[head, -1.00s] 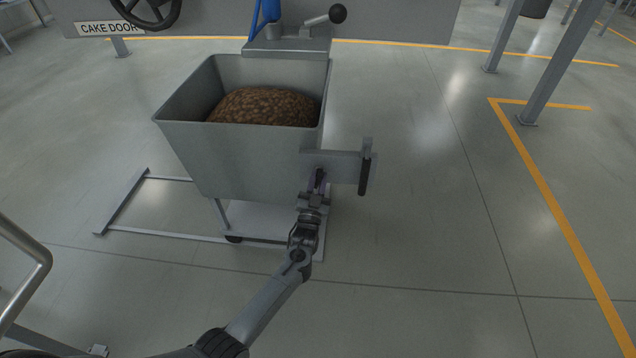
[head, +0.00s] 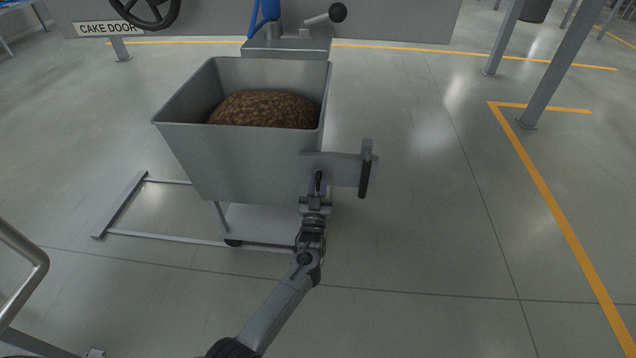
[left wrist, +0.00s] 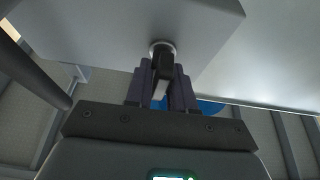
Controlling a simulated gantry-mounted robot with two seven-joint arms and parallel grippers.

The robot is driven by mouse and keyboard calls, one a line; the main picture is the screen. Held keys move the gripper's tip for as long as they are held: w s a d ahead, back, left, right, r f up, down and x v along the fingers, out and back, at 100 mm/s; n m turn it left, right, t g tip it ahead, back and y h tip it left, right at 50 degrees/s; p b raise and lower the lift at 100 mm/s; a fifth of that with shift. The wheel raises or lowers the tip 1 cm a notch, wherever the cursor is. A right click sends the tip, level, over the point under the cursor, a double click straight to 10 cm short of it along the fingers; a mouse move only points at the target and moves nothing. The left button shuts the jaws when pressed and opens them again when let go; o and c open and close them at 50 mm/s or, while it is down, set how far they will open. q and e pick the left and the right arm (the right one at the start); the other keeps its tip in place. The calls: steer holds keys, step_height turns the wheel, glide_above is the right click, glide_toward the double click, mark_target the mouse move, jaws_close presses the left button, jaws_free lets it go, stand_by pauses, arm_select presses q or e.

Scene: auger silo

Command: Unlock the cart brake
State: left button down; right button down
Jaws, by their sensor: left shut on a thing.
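The grey cart (head: 250,160), a hopper full of brown material (head: 263,109), stands ahead of me. A grey bracket (head: 340,168) sticks out at its right front, with a dark upright handle (head: 365,178) at its outer end. My left gripper (head: 318,186) is at the bracket's inner end, shut on a small dark brake lever (head: 319,177). In the left wrist view the lever (left wrist: 162,62) hangs from a round collar under a grey plate, between the gripper's two fingers (left wrist: 162,92). The fingers hide part of it. My right gripper is not in view.
A low floor frame (head: 125,205) lies around the cart's left and front. A lever with a black ball (head: 337,13) and a handwheel (head: 147,10) are behind. A metal rail (head: 30,255) stands at lower left. Floor right of the cart is clear.

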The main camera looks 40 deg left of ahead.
arm_select(q)
steer(key=c, duration=1.2)
jaws_free()
steer(key=shift+o, duration=0.2)
steer(key=shift+s+d+f+p, duration=0.1)
steer(key=shift+s+d+p, duration=0.15)
steer(key=shift+s+p, duration=0.05)
steer(key=p+v, duration=0.3)
steer(key=v, duration=0.7)
